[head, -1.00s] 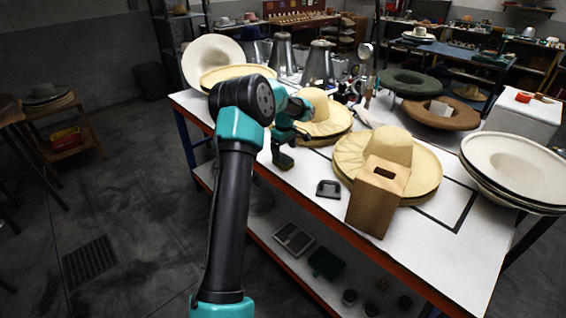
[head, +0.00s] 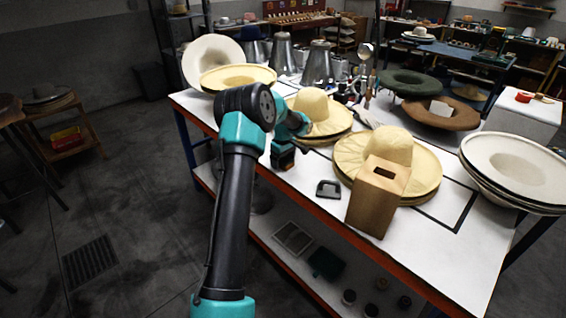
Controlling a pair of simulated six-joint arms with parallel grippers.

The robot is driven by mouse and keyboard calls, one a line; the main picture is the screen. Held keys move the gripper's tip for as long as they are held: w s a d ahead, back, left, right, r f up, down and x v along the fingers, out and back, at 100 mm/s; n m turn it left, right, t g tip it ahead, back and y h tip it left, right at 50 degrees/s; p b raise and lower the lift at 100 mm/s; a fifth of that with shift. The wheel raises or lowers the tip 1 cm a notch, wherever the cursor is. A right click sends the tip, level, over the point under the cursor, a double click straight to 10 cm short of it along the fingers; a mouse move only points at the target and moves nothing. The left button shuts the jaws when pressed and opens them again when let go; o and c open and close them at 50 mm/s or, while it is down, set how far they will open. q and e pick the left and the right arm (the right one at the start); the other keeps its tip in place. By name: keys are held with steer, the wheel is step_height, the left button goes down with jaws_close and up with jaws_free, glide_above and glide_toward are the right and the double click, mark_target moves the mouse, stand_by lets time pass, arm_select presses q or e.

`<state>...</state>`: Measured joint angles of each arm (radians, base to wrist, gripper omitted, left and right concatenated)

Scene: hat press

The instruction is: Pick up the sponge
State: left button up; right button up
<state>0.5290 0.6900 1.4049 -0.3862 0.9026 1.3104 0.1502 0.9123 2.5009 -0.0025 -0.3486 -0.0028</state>
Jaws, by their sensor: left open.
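My left gripper (head: 283,157) is over the near left edge of the white worktable (head: 425,238), in front of the left straw hat (head: 318,113). It is open, and its fingers are small, dark and partly hidden by my own wrist. I cannot pick out a sponge for certain. A small dark item (head: 328,189) lies flat on the table to the right of my gripper, apart from it, and I cannot tell what it is. My right gripper is not in view.
A brown box (head: 376,198) with a slot on top stands near the front edge, before another straw hat (head: 390,147). Grey metal cones (head: 318,64) stand behind. White brims (head: 515,170) are stacked at the right. Bare tabletop lies around the small dark item.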

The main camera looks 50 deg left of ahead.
arm_select(q)
steer(key=shift+c, duration=0.2)
steer(key=c, duration=1)
steer(key=shift+o, duration=0.2)
steer(key=shift+r, duration=0.15)
steer(key=shift+r, duration=1.3)
steer(key=s+d+r, duration=0.2)
steer(key=s+d, duration=0.8)
steer(key=d, duration=0.2)
steer(key=shift+s, duration=0.25)
steer(key=shift+r, duration=0.1)
steer(key=o, duration=0.4)
steer(key=shift+c, duration=0.2)
steer(key=c, duration=0.3)
